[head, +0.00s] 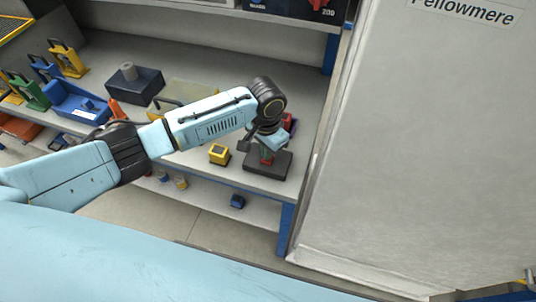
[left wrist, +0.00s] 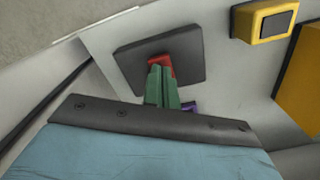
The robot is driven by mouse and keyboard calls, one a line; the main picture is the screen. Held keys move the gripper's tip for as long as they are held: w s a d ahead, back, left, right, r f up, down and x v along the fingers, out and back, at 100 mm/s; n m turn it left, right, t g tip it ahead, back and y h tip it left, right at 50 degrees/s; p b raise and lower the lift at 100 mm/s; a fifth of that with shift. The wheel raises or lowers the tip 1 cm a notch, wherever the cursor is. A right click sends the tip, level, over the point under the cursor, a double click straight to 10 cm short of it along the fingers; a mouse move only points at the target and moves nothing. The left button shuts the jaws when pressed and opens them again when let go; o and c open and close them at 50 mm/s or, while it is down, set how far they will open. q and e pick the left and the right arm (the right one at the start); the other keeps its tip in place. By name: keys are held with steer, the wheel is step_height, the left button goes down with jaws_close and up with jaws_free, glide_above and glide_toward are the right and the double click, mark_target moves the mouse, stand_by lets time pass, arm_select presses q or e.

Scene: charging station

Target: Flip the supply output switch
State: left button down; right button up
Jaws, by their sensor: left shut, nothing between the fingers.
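A dark flat block (head: 281,165) lies near the front right corner of the shelf top, below my left gripper (head: 266,154). In the left wrist view the dark block (left wrist: 186,62) carries a small red part (left wrist: 160,66), which looks like the switch. My left gripper's green fingers (left wrist: 162,84) are shut with nothing between them. Their tips overlap the red part in that view; I cannot tell whether they touch it. The fingers hide part of the red piece, so its position is unclear. My right gripper is not in view.
A dark blue box (head: 134,87) and several coloured padlock-like items stand further left. A pale panel (head: 420,150) rises to the right.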

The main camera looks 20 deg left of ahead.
arm_select(q)
steer(key=shift+f+b, duration=0.4)
steer(key=shift+f, duration=0.55)
stand_by(0.9)
step_height(320, 180, up, 7)
steer(key=p, duration=0.8)
steer(key=shift+p, duration=0.3)
stand_by(0.3)
